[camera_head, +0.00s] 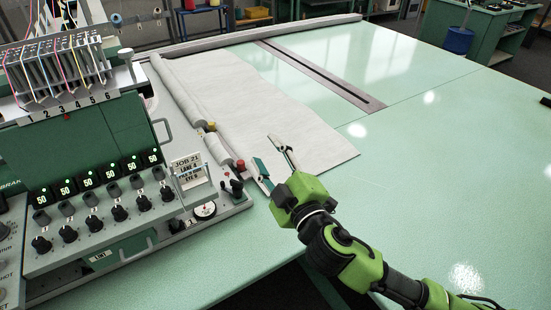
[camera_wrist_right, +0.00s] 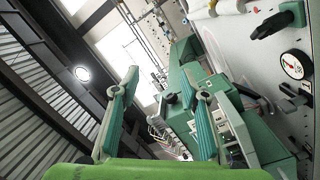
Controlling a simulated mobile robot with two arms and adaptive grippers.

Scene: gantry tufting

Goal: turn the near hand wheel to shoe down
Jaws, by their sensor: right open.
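A small black crank-like handle (camera_head: 236,188), which may be the near hand wheel, stands at the right end of the grey machine panel. A similar black handle (camera_wrist_right: 272,24) shows at the top right of the right wrist view. A round dial (camera_head: 205,210) with a white face and red mark sits beside it; it also shows in the wrist view (camera_wrist_right: 296,65). I cannot read the shoe's position. My right gripper (camera_head: 266,152) is open and empty above the table, right of the handle and apart from it. Its spread fingers (camera_wrist_right: 160,78) show in the wrist view. My left gripper is out of view.
A control box with several knobs and lit "50" displays (camera_head: 69,187) stands at left. A job card (camera_head: 189,171) stands near the handle. White cloth (camera_head: 265,100) lies on the green table (camera_head: 430,180), with a roll along its left edge. The table's right side is clear.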

